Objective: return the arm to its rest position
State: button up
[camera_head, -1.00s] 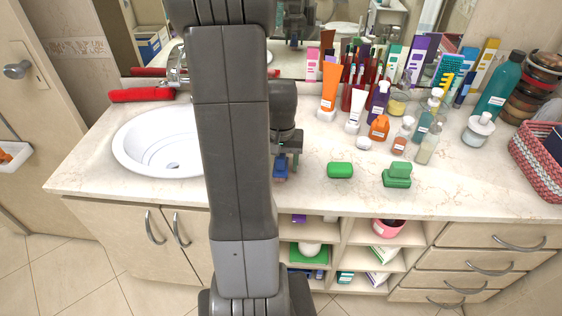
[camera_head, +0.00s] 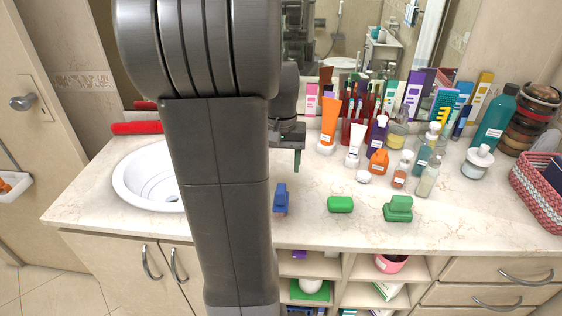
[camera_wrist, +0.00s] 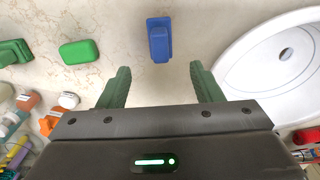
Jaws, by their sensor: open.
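My gripper (camera_wrist: 158,88) is open and empty, its two green fingers spread apart in the wrist view. In the head view my gripper (camera_head: 297,160) hangs above the counter, behind and a little right of my arm's large grey links. A blue object (camera_head: 281,198) lies on the counter in front of and below the gripper. In the wrist view the blue object (camera_wrist: 159,40) lies beyond the fingertips, between their lines and apart from them.
The white sink (camera_head: 150,178) is partly hidden behind my arm. A green soap (camera_head: 340,204) and a stacked green pair (camera_head: 398,208) lie to the right. Tubes and bottles (camera_head: 420,150) crowd the back right, before the mirror. A woven basket (camera_head: 536,195) stands far right.

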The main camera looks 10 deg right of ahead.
aim_at(281, 189)
dwell(0.3)
notch_tip(281, 189, down, 13)
notch_tip(281, 189, up, 3)
jog(key=shift+r, duration=0.8)
